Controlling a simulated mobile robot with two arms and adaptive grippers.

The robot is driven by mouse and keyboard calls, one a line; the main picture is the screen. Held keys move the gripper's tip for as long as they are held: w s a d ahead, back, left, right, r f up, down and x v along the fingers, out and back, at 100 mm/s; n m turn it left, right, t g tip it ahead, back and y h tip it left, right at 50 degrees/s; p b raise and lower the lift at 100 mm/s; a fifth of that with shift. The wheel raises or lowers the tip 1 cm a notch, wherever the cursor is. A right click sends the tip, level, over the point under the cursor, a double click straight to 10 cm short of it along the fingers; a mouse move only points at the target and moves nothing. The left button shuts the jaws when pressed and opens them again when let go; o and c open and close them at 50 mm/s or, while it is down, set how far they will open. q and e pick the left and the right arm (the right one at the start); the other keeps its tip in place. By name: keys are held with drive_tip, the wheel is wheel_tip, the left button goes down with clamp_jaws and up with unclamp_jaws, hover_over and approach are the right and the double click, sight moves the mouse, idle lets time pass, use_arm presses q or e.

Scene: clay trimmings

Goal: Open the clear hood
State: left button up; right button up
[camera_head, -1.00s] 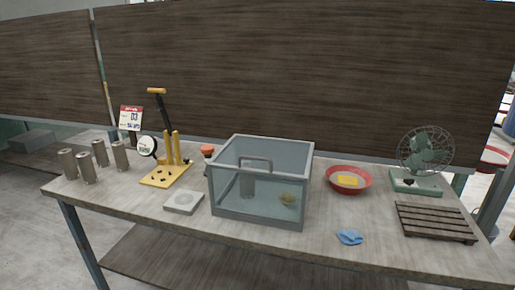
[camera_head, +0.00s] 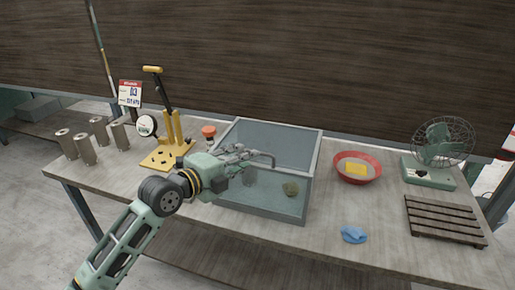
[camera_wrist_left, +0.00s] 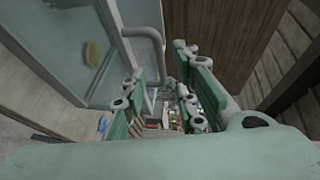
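The clear hood (camera_head: 297,196) is a grey-framed glass box on the workbench, and it looks closed. Its grey U-shaped handle (camera_head: 268,156) sits at the upper front and also shows in the left wrist view (camera_wrist_left: 157,45). My left gripper (camera_head: 249,157) reaches in from the left, in front of the hood, at the handle. In the left wrist view its green fingers (camera_wrist_left: 162,98) are apart, with the handle close by, seemingly between them; contact cannot be told. Inside the hood are a grey cylinder, now mostly hidden by my gripper, and a greenish-yellow lump (camera_head: 291,189). My right gripper is not in view.
Left of the hood stand a yellow press (camera_head: 166,157), several metal cylinders (camera_head: 85,150) and an orange-topped item (camera_head: 208,131). To the right are a red bowl (camera_head: 341,173), a blue cloth (camera_head: 353,235), a green fan (camera_head: 430,172) and a slatted rack (camera_head: 443,220).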

use_arm(q)
drive_tip(key=p+x, duration=0.1)
drive_tip(key=x, duration=0.5)
drive_tip(key=shift+d, duration=0.1)
drive_tip(key=shift+f, duration=0.1)
clamp_jaws()
idle(0.4)
